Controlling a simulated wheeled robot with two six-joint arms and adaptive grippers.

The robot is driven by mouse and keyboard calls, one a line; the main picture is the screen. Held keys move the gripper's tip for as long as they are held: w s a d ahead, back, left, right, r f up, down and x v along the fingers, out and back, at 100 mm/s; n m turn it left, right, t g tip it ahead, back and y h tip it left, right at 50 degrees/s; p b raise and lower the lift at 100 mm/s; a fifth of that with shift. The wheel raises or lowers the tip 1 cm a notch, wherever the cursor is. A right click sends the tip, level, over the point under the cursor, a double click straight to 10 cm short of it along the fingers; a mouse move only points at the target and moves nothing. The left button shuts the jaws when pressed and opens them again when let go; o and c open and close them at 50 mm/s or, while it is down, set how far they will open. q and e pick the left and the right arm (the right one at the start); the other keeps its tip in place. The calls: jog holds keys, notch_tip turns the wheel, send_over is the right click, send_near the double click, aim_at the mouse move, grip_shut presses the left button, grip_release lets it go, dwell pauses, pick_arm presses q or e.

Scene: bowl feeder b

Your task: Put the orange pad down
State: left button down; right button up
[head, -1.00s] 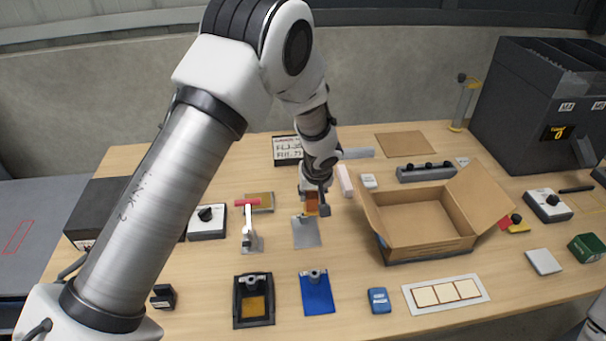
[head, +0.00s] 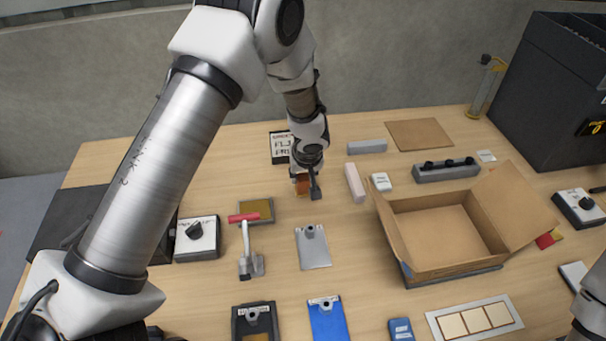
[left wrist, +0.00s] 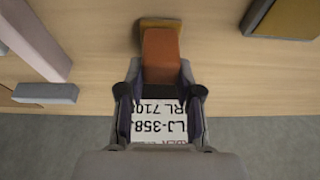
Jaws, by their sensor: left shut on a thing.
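The orange pad (head: 302,184) is an orange-brown block. In the left wrist view the pad (left wrist: 161,55) sticks out from between my fingers, with a yellow-brown part at its far end. My left gripper (head: 306,180) is shut on it, in front of the white sign and behind the silver clipboard. The left gripper (left wrist: 161,95) also shows in the wrist view, a finger on each side of the pad. I cannot tell whether the pad touches the table. My right gripper is not in view.
The silver clipboard (head: 313,250) lies nearer. A lettered sign (head: 280,147) is behind the gripper. A pale pink bar (head: 355,182) and an open cardboard box (head: 427,265) are to the right. A red-handled clamp (head: 246,245) and a yellow-brown plate (head: 256,209) are left.

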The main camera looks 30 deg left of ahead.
pick_arm(q)
jog(key=shift+f, duration=0.1)
jog(key=c, duration=0.8)
grip_release()
jog(key=shift+o, duration=0.2)
jog(key=shift+r, duration=0.4)
jog(key=p+v, duration=0.2)
jog(key=v, duration=0.9)
jog(key=shift+s+d+r, duration=0.2)
jog(key=shift+r, duration=0.1)
jog(key=shift+r, duration=0.1)
